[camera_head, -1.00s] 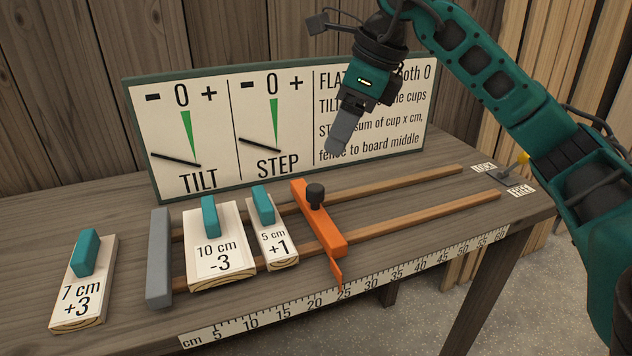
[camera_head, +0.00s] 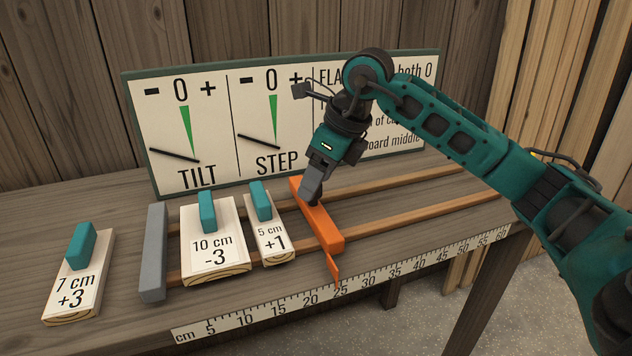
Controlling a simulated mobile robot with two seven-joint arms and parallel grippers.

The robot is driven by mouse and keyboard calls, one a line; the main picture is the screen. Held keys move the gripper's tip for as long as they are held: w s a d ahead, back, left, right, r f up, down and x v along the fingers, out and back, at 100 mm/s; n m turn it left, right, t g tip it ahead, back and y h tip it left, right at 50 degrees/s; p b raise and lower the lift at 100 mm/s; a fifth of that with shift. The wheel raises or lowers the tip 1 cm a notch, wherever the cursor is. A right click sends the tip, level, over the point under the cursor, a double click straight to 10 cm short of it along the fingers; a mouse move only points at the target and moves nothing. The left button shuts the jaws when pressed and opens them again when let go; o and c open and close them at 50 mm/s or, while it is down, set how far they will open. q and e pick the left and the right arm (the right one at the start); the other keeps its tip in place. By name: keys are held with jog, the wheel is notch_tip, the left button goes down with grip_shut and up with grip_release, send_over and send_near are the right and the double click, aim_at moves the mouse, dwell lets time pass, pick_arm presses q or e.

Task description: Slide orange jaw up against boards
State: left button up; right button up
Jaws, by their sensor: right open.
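The orange jaw (camera_head: 321,229) lies across the two wooden rails, its pointer near 25 on the scale. A narrow gap separates it from the board marked 5 cm +1 (camera_head: 273,238). The board marked 10 cm -3 (camera_head: 213,258) lies left of that one on the rails. The grey fixed jaw (camera_head: 154,255) stands at the rails' left end. My right gripper (camera_head: 311,199) is open, its fingers down at the jaw's black knob, which they mostly hide. I cannot tell whether they touch it. My left gripper is not in view.
A board marked 7 cm +3 (camera_head: 77,280) lies on the bench left of the grey jaw. The TILT and STEP sign (camera_head: 232,170) stands behind the rails. The rails right of the orange jaw are clear. A scale (camera_head: 388,279) runs along the bench's front edge.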

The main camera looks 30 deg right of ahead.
jog(key=shift+w+a+f, duration=0.1)
jog(key=shift+w+f, duration=0.05)
jog(key=shift+f, duration=0.3)
grip_shut()
dwell(0.3)
